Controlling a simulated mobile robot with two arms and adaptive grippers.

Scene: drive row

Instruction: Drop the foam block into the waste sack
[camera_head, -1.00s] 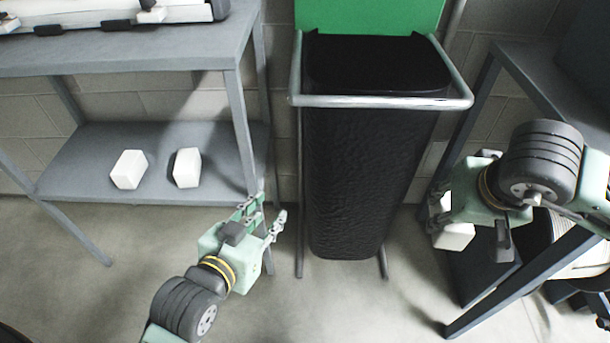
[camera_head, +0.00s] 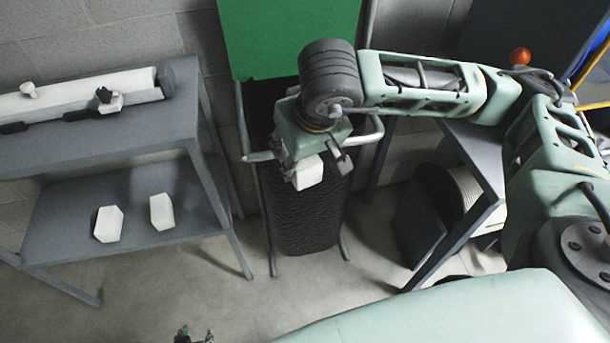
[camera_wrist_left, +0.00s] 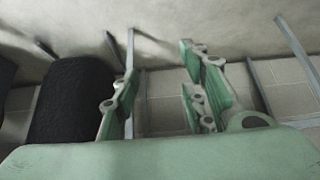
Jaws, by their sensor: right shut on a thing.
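The foam block (camera_head: 308,173) is a white block held in my right gripper (camera_head: 318,172), which is shut on it. In the head view the block shows against the upper front of the black waste sack (camera_head: 307,222). The gripper and wrist hide much of the sack's mouth and its rail, so I cannot tell whether the block is over the opening. The sack also shows at the left of the left wrist view (camera_wrist_left: 70,108). My left gripper is open and empty in that view (camera_wrist_left: 163,80); only its tips show at the bottom of the head view (camera_head: 194,337).
A grey rack (camera_head: 130,207) at the left has two white blocks (camera_head: 108,224) (camera_head: 161,211) on its lower shelf. A green panel (camera_head: 290,38) rises behind the sack. A grey table (camera_head: 472,150) stands at the right. The floor before the sack is clear.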

